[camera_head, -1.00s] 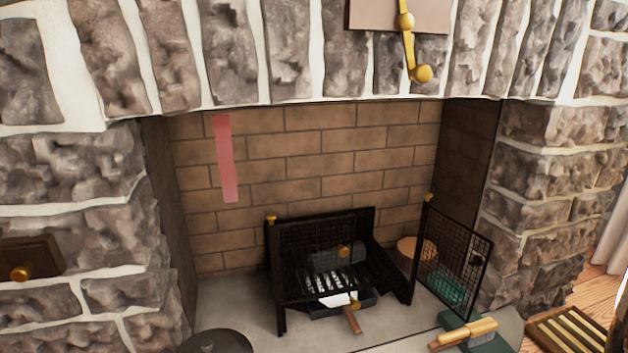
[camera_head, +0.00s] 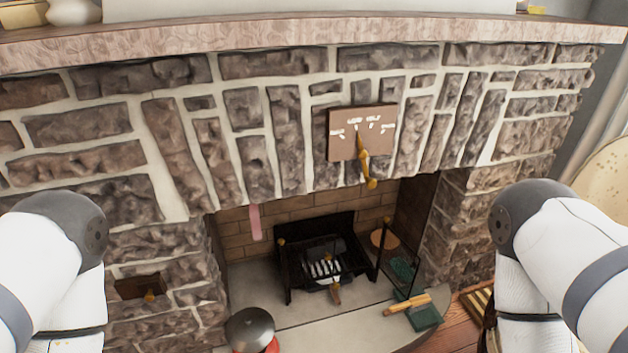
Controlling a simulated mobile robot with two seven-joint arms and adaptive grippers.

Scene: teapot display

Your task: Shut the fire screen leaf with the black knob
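My two white arms come in at the left and right edges, well apart from the screen. Both grippers are out of view.
A brass-handled plaque (camera_head: 345,147) hangs on the stone above the opening. A wooden-handled brush (camera_head: 407,304) and green box (camera_head: 425,316) lie in front of the leaf. A grey domed lid (camera_head: 250,329) stands front left. A small drawer (camera_head: 138,286) is at left.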

